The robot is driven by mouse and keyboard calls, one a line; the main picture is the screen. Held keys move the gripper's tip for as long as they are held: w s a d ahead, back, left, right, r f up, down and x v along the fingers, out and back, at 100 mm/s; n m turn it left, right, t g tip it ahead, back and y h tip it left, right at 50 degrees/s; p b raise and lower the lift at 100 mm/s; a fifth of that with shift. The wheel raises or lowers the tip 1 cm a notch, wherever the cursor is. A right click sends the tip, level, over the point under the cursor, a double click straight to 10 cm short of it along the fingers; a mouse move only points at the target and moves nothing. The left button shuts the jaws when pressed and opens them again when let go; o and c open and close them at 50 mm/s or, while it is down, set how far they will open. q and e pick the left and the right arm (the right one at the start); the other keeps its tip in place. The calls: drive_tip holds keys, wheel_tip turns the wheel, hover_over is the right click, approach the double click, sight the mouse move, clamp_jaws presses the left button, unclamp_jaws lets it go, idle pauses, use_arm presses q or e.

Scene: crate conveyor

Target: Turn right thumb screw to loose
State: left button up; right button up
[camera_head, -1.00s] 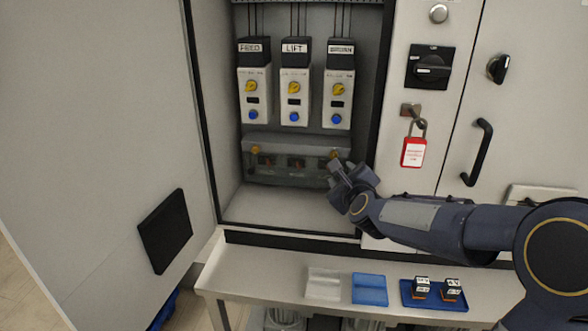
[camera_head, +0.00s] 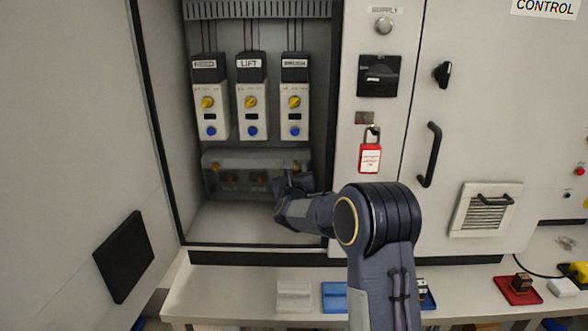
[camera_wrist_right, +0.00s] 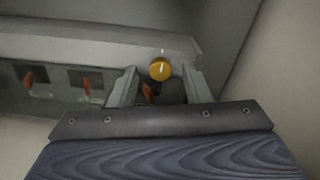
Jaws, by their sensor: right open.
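The right thumb screw is a yellow knob (camera_wrist_right: 160,69) at the right end of the low grey cover in the cabinet. In the right wrist view it sits between and just beyond the fingertips of my right gripper (camera_wrist_right: 162,80), which is open. I cannot tell whether a finger touches it. In the head view the right gripper (camera_head: 290,178) is at the cover's right end and hides part of it. The left thumb screw (camera_head: 215,167) shows at the cover's left end. The grey cover (camera_head: 245,160) has red levers behind it. My left gripper is not in view.
Three drive units, one marked LIFT (camera_head: 251,110), hang above the cover. A red padlock (camera_head: 370,157) hangs right of the opening. A shelf (camera_head: 225,285) below holds a clear tray (camera_head: 294,296) and a blue tray (camera_head: 334,297). The cabinet's side wall is close on the right.

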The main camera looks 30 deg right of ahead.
drive_tip(key=shift+w+d, duration=0.25)
drive_tip(key=shift+w, duration=0.1)
clamp_jaws()
